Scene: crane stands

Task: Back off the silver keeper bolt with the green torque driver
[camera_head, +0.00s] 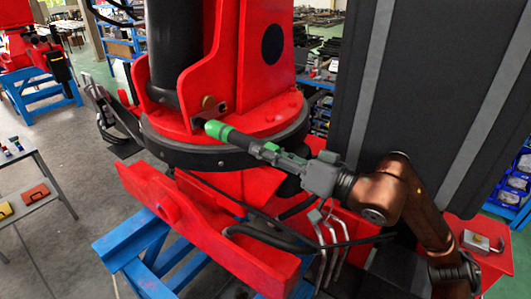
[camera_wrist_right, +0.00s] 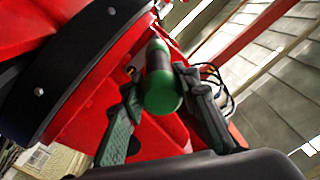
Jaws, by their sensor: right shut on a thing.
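The green torque driver (camera_head: 232,138) has green ends and a dark middle. It also shows in the right wrist view (camera_wrist_right: 158,65), its near green end toward the camera. My right gripper (camera_head: 279,157) is shut on it; in the right wrist view a finger (camera_wrist_right: 161,118) lies on each side. The driver's far end points up and left, close to the red bracket at the foot of the crane column. I cannot tell whether it touches anything. I cannot make out the silver keeper bolt for certain. My left gripper is not in view.
The red crane column (camera_head: 250,60) stands on a dark round ring (camera_head: 185,156) above a blue stand (camera_head: 155,258). Black hoses and bent grey levers (camera_head: 327,250) lie below my right arm. A large dark panel (camera_head: 425,80) rises at right. A grey table (camera_head: 35,185) stands at left.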

